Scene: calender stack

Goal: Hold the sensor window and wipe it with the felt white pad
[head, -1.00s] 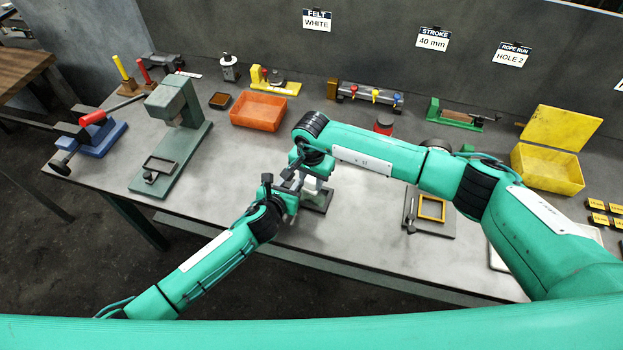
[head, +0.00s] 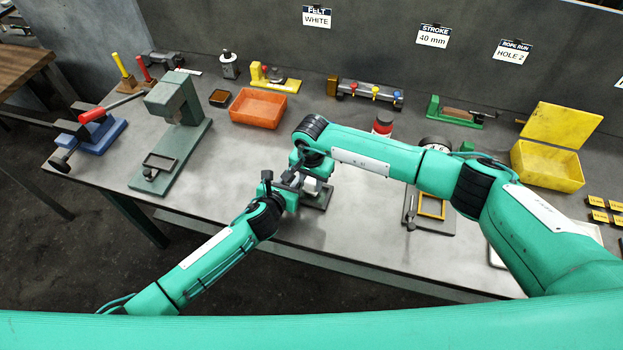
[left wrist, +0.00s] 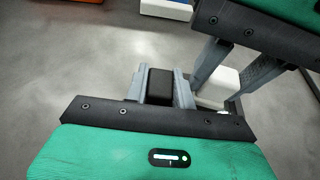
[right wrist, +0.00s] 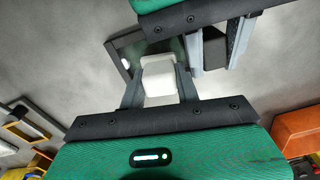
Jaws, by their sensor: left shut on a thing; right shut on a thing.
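The white felt pad (right wrist: 158,76) is a pale block between the fingers of my right gripper (right wrist: 160,85), which is shut on it. In the left wrist view the pad (left wrist: 218,88) shows beside my left gripper. My left gripper (left wrist: 160,92) is shut on a dark block (left wrist: 159,84), apparently the sensor window's grip. A dark-framed, glossy plate (right wrist: 126,58) lies just beyond the pad; I cannot tell whether it is the window itself or whether the pad touches it. In the head view my left (head: 284,198) and right (head: 312,182) grippers are close together, over a dark base (head: 322,197) on the table.
An orange tray (head: 258,107) and a green press (head: 172,130) stand to the left. A red-capped jar (head: 383,125) is behind my right arm. A dark plate with a yellow frame (head: 432,207) lies to the right, near a yellow box (head: 548,170). The table's front edge is close to my grippers.

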